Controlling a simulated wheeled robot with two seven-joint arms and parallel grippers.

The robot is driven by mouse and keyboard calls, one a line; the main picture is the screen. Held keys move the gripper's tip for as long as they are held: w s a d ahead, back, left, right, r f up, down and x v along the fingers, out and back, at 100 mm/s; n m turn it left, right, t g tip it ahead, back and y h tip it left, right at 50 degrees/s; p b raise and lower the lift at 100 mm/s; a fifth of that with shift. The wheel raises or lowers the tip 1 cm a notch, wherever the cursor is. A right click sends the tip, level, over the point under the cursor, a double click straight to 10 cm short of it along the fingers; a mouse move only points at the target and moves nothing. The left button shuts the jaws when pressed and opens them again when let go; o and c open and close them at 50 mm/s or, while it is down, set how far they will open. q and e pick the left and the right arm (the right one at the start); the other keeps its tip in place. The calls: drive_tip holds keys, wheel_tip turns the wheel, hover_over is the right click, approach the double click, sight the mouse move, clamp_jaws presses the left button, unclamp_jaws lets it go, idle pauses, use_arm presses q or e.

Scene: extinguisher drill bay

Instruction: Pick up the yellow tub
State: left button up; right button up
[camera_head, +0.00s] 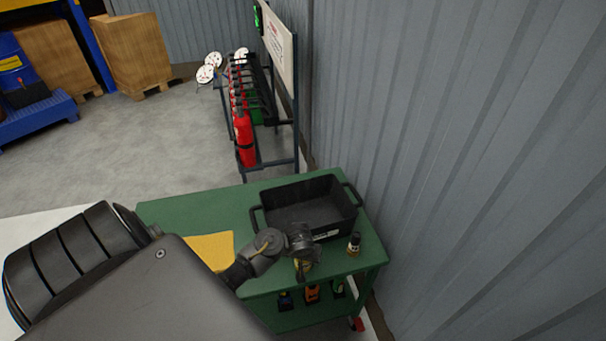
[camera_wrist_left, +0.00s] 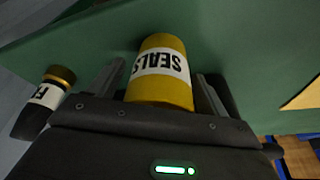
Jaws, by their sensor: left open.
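The yellow tub (camera_wrist_left: 162,70) has a white band reading "SEALS". In the left wrist view it stands between the two fingers of my left gripper (camera_wrist_left: 157,85). The fingers are open, one on each side, with a narrow gap visible beside the tub; I cannot tell whether either one touches it. My right gripper is in neither view.
A small dark bottle (camera_head: 354,244) with a yellow band stands right of the tub; it also shows in the left wrist view (camera_wrist_left: 42,105). A black crate (camera_head: 322,236) sits behind. A yellow sheet (camera_head: 212,248) lies left. A corrugated wall (camera_head: 440,150) rises at right.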

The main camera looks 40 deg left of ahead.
use_arm(q)
drive_tip(key=shift+r, duration=0.1)
drive_tip(key=shift+c, duration=0.5)
drive_tip(key=c, duration=1.1)
drive_tip(key=shift+o, duration=0.2)
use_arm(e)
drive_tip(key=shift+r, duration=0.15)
